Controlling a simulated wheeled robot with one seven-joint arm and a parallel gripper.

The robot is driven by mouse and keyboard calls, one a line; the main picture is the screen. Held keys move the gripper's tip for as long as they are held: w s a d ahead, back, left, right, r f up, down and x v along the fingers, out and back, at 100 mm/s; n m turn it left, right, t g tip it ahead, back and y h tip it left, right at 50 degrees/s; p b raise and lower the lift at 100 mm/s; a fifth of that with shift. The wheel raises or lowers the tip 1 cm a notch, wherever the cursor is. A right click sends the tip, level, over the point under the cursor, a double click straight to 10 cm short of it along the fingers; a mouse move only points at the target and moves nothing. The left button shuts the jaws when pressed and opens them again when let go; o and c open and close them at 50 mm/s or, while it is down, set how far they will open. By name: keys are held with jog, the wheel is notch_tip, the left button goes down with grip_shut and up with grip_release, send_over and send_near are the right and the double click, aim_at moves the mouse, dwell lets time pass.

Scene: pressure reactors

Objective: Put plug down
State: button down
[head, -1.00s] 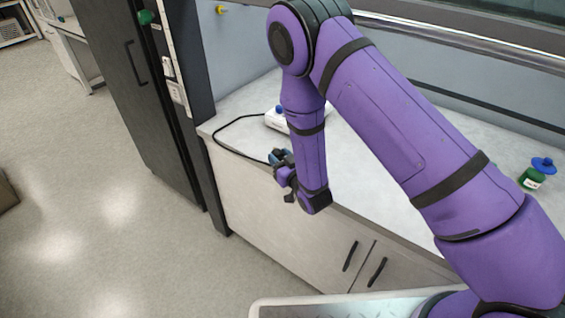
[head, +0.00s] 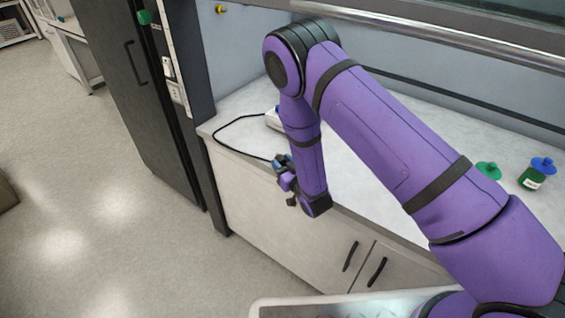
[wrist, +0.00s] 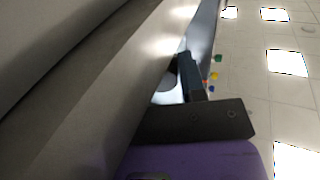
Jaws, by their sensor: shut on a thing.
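A black cable (head: 221,130) loops along the left end of the counter (head: 383,187) from a partly hidden white device (head: 273,119) to my gripper (head: 283,173). The plug at its end is too small and covered to see clearly. My gripper is shut on it at the counter's front edge, beside my hanging forearm. In the wrist view, a dark blue-grey piece (wrist: 190,76) sticks out past the dark gripper body, close to a pale surface; I cannot tell whether it is a finger or the plug.
White sockets (head: 175,92) sit on the dark post left of the counter. A green bottle with a blue cap (head: 541,164) and a green cap (head: 487,171) are at the right. Cabinet handles (head: 350,256) are below. Open floor lies left.

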jog(key=shift+s+f, duration=0.15)
jog(key=shift+f, duration=0.25)
jog(key=c, duration=0.7)
grip_release()
jog(key=shift+f, duration=0.15)
jog(key=shift+r, duration=0.3)
jog(key=shift+s+d+r, duration=0.15)
jog(key=shift+s+r, duration=0.05)
jog(key=v, duration=1.1)
jog(key=shift+s+d+r, duration=0.1)
jog(key=shift+s+r, duration=0.05)
jog(key=shift+r, duration=0.1)
